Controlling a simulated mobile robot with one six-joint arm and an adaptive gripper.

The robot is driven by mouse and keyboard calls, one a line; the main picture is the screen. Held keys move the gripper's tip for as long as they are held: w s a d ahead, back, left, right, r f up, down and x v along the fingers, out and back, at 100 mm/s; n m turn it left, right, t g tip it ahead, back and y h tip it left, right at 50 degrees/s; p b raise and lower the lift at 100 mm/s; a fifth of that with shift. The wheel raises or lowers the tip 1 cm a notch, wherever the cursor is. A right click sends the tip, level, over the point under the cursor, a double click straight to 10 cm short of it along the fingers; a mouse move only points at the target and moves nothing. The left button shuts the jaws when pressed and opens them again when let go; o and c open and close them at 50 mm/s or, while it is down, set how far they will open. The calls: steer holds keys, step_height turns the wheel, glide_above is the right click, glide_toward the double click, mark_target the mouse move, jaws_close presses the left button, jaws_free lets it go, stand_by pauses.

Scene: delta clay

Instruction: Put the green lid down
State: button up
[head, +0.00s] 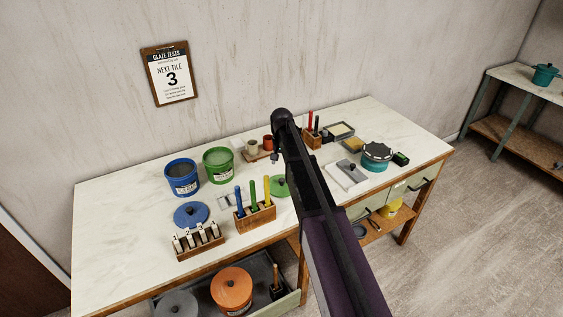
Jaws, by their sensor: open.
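The green lid (279,187) lies on the white worktop (125,240), right of the brush block, and my arm hides its right part. The open green bucket (218,165) stands behind it to the left, with no lid on it. My arm crosses the middle of the view and covers most of my gripper. Only a small dark part of my gripper (275,157) shows left of the arm, beyond the lid in the picture. It is open, and I see nothing held in it.
A blue bucket (182,177) and blue lid (191,214) stand left. A wooden block (254,217) with upright coloured tools is close to the green lid. A tile rack (199,241) stands near the front edge. A teal pot (376,156) is right. The worktop's left end is clear.

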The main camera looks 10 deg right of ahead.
steer(key=shift+r+p, duration=0.8)
steer(key=shift+r, duration=0.35)
steer(key=s+n, duration=0.4)
steer(key=s, duration=2.5)
steer(key=shift+n, duration=0.3)
